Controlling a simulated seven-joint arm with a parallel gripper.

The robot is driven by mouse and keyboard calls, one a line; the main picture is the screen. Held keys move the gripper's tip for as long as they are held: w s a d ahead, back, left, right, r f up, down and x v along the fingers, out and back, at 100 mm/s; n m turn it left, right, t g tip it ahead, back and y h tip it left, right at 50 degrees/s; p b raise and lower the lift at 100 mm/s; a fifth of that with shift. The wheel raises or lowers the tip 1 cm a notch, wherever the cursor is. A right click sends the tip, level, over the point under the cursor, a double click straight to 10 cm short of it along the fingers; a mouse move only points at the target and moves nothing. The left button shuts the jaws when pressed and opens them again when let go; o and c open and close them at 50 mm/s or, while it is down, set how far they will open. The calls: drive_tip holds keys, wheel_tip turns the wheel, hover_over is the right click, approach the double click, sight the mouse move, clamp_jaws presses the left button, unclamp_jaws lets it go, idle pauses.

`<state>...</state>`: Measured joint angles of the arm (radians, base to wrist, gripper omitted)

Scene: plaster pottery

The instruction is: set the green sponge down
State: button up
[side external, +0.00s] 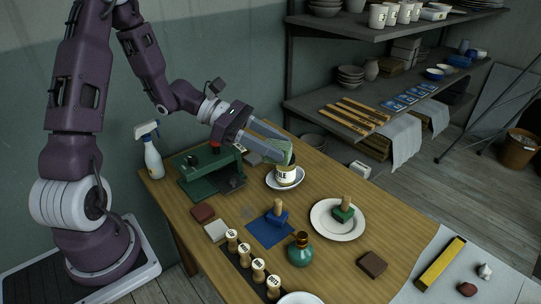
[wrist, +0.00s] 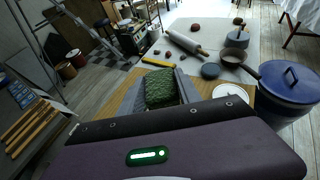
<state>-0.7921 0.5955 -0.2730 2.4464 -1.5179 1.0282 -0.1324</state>
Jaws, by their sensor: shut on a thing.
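The green sponge (side external: 278,152) is held between the fingers of my gripper (side external: 275,142), just above a cream tin with dark lettering (side external: 286,174). The tin stands on a white saucer (side external: 292,182) near the table's back edge. I cannot tell whether the sponge touches the tin's rim. In the wrist view the textured sponge (wrist: 162,88) sits between the grey fingers of my gripper (wrist: 160,95), which are shut on it. The sponge hides what lies directly beneath it there.
A green machine (side external: 210,170) stands left of the tin. A white plate (side external: 338,232) holds a green-based stamp (side external: 343,212). A blue-based stamp (side external: 277,216), a teal bottle (side external: 300,250) and several wooden-topped stamps stand at the front. Bare wood lies right of the saucer.

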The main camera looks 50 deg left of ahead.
drive_tip(key=s+d+f+m+g+h, duration=0.1)
drive_tip(key=s+d+m+g, duration=0.3)
drive_tip(key=d+m+g, duration=0.2)
drive_tip(key=s+d+f+m+g, duration=0.1)
drive_tip(key=s+d+m+g, duration=0.35)
drive_tip(key=d+g, duration=0.25)
drive_tip(key=s+a+f+m+g+y, duration=0.1)
drive_tip(key=s+f+m+g+y, duration=0.25)
drive_tip(key=m+y, duration=0.5)
drive_tip(key=s+f+m+g+y, duration=0.2)
drive_tip(key=s+m+g+y, duration=0.25)
drive_tip(key=m+y, duration=0.4)
drive_tip(key=w+a+m+t+y, duration=0.2)
drive_tip(key=w+m+t+y, duration=0.7)
drive_tip(key=m+t, duration=0.55)
drive_tip(key=w+d+r+m+t+h, duration=0.4)
drive_tip(key=w+d+r+m+t, duration=0.45)
drive_tip(key=w+d+m, duration=0.2)
drive_tip(key=shift+n, duration=0.45)
wheel_tip(320, 180, down, 29)
drive_tip(key=shift+s+a+f, duration=0.1)
drive_tip(key=shift+s, duration=0.05)
